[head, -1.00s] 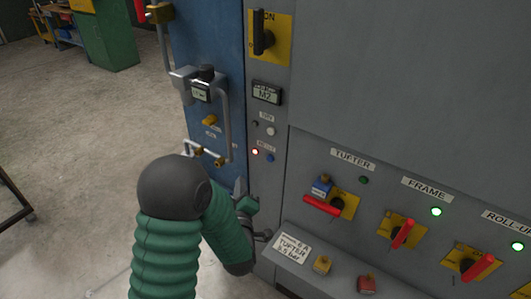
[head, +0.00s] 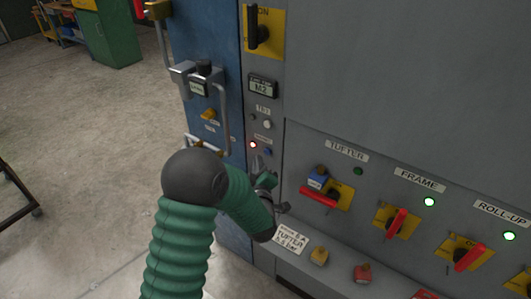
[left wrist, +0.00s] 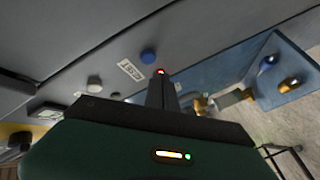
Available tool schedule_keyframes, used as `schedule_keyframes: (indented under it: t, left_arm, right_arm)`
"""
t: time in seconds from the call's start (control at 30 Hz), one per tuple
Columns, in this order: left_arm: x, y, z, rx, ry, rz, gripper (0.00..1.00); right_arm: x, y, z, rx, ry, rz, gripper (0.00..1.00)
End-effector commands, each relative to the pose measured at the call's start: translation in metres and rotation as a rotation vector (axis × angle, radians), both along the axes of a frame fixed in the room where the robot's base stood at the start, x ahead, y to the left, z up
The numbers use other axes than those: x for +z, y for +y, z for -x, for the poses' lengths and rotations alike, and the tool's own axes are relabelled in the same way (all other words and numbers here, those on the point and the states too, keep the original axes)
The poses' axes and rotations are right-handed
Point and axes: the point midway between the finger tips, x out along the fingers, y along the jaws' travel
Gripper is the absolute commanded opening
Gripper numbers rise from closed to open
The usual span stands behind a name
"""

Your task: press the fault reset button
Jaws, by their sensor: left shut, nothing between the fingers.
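The blue reset button (head: 268,152) sits on the narrow grey panel strip, below a small label and right of a lit red lamp (head: 254,144). In the left wrist view the blue button (left wrist: 148,56) shows unobstructed, with its label (left wrist: 131,69) beside it. My left gripper (head: 256,163) is shut and empty, just below the lamp and the button in the head view. In the left wrist view its fingertips (left wrist: 161,84) reach up close to the red lamp, beside the blue button. I cannot tell whether they touch the panel. My right gripper is not in view.
A white button (head: 267,124) and a small display (head: 262,86) are higher on the strip. The blue door's handle (head: 222,120) stands out at left. Red-handled switches (head: 396,222) and a ledge (head: 330,262) lie to the right. Open floor is at left.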

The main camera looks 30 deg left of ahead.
Motion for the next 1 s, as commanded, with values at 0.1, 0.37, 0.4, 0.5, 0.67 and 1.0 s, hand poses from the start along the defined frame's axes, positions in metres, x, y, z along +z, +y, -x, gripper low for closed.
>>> schedule_keyframes:
  t: [0.1,0.37,0.4,0.5,0.67,1.0]
  left_arm:
    - [-0.0009,0.0016,-0.0082,0.0,-0.001,0.002,0.0]
    - [-0.0021,0.0059,-0.0108,0.002,0.0,0.006,0.0]
    - [-0.002,0.0056,-0.0107,0.002,0.0,0.006,0.0]
    - [-0.0014,0.0038,-0.0108,0.001,0.0,0.004,0.0]
    - [-0.0007,0.002,-0.0109,-0.001,-0.001,0.003,0.0]
    - [-0.0012,0.0036,-0.0107,0.0,0.0,0.003,0.0]
  right_arm:
    - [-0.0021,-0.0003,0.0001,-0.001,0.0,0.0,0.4]
    - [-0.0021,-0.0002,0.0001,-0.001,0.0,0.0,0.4]
    - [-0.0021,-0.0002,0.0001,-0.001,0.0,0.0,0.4]
    - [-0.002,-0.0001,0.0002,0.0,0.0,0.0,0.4]
    - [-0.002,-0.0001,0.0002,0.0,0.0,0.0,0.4]
    - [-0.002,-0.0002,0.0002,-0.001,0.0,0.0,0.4]
